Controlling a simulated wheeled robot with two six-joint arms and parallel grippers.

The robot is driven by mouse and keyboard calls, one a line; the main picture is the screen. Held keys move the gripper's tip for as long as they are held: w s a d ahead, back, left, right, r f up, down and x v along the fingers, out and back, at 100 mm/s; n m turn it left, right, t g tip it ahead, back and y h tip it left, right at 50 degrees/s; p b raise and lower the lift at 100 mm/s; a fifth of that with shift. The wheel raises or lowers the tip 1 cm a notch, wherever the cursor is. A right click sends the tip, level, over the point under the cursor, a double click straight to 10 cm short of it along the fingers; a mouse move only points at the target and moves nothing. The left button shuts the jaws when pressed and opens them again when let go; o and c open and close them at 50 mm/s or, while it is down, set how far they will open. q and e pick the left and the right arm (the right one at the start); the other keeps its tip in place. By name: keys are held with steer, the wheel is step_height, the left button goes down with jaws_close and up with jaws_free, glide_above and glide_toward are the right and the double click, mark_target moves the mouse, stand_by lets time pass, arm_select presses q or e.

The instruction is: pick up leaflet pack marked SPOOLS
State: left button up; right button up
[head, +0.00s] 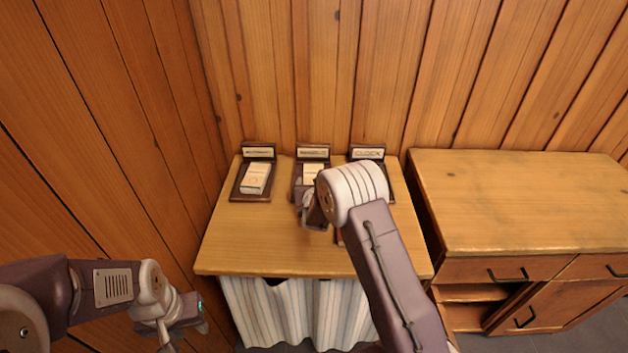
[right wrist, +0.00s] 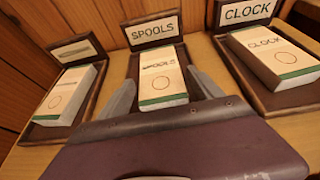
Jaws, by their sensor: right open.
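The leaflet pack marked SPOOLS (right wrist: 161,72) is a cream block with a green band and a printed ring. It lies in the middle dark wooden holder (right wrist: 131,70), below a SPOOLS sign (right wrist: 154,31). In the head view the pack (head: 313,172) is partly hidden by my right arm. My right gripper (right wrist: 161,76) is open, with one finger on each side of the pack's near part; I cannot tell whether they touch it. It also shows in the head view (head: 311,213). My left gripper (head: 186,328) hangs low at the left, away from the table, its jaws unclear.
A CLOCK pack (right wrist: 275,52) lies in the right holder. Another pack (head: 256,178) lies in the left holder, its sign unreadable. The table (head: 240,240) is bare in front at the left. A wooden cabinet (head: 520,200) stands at the right; plank walls close the back and left.

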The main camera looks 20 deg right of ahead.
mark_target(314, 177)
steer(key=shift+w+d+f, duration=0.15)
steer(key=shift+w+f, duration=0.15)
steer(key=shift+w, duration=0.2)
steer(key=x, duration=0.4)
steer(key=shift+w, duration=0.4)
steer(key=shift+s+r, duration=0.1)
steer(key=shift+r, duration=0.05)
steer(key=shift+c, duration=0.9)
steer(key=c, duration=1.1)
step_height(314, 177, up, 5)
steer(key=shift+f, duration=0.25)
steer(key=s+d+r+b, duration=0.4)
steer(key=s+d+r, duration=0.2)
steer(key=s, duration=0.3)
steer(key=shift+d+r, duration=0.25)
steer(key=shift+d, duration=0.5)
